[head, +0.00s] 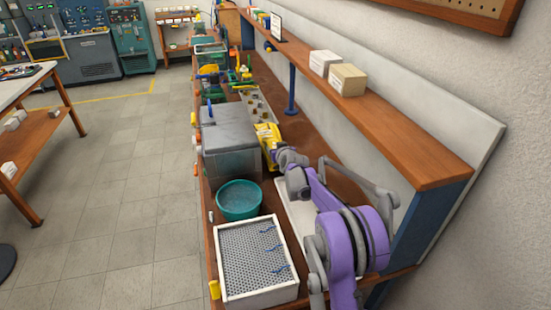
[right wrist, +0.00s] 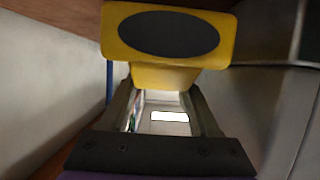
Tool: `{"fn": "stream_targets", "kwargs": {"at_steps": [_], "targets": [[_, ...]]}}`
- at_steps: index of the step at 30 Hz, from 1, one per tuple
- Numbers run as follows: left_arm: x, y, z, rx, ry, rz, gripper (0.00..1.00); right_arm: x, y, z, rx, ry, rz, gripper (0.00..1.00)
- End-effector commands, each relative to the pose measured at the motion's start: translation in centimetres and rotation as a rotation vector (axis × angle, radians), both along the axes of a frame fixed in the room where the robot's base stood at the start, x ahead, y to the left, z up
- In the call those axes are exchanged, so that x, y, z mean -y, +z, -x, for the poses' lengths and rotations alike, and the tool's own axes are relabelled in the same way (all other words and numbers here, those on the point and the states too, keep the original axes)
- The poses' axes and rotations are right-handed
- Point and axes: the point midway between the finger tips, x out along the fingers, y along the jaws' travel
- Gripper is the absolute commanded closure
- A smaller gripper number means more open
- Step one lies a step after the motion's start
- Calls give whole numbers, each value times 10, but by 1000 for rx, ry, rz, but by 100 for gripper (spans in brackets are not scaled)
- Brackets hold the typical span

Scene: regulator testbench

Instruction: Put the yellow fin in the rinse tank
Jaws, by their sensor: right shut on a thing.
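The yellow fin (right wrist: 165,75) is gripped between the fingers of my right gripper (right wrist: 165,92) in the right wrist view. It is a yellow block with a dark oval on its face. In the head view a yellow piece (head: 267,137) shows at the end of my purple right arm, beside a large grey box-like tank (head: 232,165). My right gripper (head: 277,152) is small there, partly hidden by its own wrist. A round teal tub (head: 239,207) stands nearer; I cannot tell for sure which vessel is the rinse tank. My left gripper is out of view.
A white tray with a perforated grey bed (head: 257,262) and blue clips stands at the near end of the bench. A wooden shelf (head: 400,135) with two boxes runs along the wall at the right, above the bench. A blue post (head: 291,85) supports it.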

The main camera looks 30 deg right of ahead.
Motion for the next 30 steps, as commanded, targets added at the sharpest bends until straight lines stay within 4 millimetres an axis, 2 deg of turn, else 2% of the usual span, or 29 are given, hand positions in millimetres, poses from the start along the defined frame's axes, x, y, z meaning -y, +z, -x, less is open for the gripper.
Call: {"fn": "stream_targets", "kwargs": {"at_steps": [4,11,21,22,27,30], "targets": [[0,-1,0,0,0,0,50,0,-11,0,1,0,0,100],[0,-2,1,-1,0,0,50,0,-42,0,2,0,0,100],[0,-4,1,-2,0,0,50,0,-46,0,1,0,0,100],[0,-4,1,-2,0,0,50,0,-47,0,0,0,0,36],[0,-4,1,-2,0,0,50,0,-46,0,0,0,0,8],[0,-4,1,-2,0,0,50,0,-46,0,0,0,0,8]]}}
